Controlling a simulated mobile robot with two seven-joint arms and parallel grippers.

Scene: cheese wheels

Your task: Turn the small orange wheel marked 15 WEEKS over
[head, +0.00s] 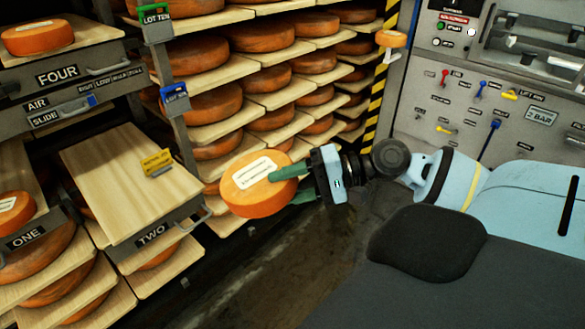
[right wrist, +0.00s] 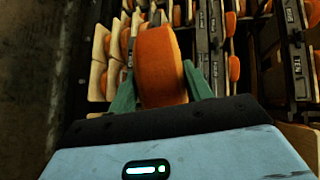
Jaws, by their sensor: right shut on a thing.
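A small orange wheel (head: 258,184) with a white label on its upper face is held in the air, slightly tilted, to the right of the shelf marked TWO. The label's print is too small to read. My right gripper (head: 292,184) is shut on this wheel, with one green finger over the labelled face and the other below. The wheel also shows edge-on between both fingers in the right wrist view (right wrist: 160,66). My left gripper is not in view.
The pull-out board marked TWO (head: 125,180) is bare except for a yellow tag (head: 157,162). Small wheels sit on boards FOUR (head: 38,37) and ONE (head: 14,211). Racks of large wheels (head: 215,103) stand behind. A control panel (head: 490,100) is at the right.

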